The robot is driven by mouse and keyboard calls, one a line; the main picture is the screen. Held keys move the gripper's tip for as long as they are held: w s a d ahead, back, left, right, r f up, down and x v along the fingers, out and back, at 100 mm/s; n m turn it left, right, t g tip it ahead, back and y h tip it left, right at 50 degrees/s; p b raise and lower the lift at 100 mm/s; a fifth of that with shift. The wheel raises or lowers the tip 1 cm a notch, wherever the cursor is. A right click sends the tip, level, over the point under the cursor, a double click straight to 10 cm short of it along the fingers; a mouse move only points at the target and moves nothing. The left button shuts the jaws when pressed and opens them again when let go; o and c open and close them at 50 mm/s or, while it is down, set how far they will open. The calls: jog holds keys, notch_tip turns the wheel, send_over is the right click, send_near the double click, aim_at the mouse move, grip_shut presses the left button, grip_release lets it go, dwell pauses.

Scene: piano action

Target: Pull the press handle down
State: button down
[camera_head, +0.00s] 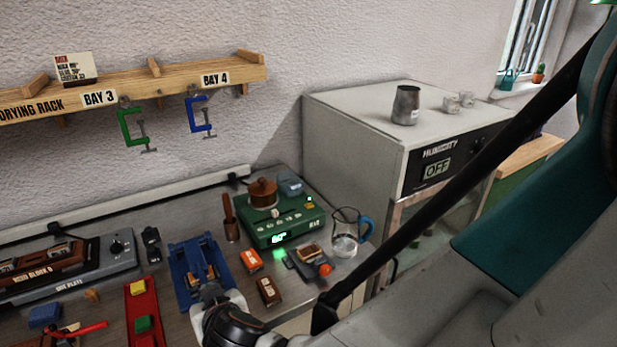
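A blue metal frame (182,276), which looks like a press, stands on the bench at the lower middle, with small tan pieces inside it. I cannot make out a clear handle on it; my gripper may hide part of it. A red bar (82,330) at the lower left also looks like a lever, but I cannot tell what it belongs to. My gripper (213,294) is at the near side of the blue frame. Its fingers are small and mostly hidden by the dark wrist, so I cannot tell whether they are open or touching anything.
A green glue pot heater (285,228) and a glass jug (346,243) stand behind to the right. Small boxes (268,291) lie right of the frame. A red tray (142,318) and a hot plate (75,275) are left. A humidity cabinet (350,150) stands right. My arm covers the lower right.

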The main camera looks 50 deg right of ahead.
jog(key=shift+w+d+f+b, duration=0.15)
jog(key=shift+f+b, duration=0.15)
jog(key=shift+f, duration=0.2)
jog(key=shift+r, duration=0.1)
notch_tip(320, 180, up, 10)
jog(key=shift+s+a, duration=0.2)
dwell(1.1)
jog(key=shift+f, duration=0.2)
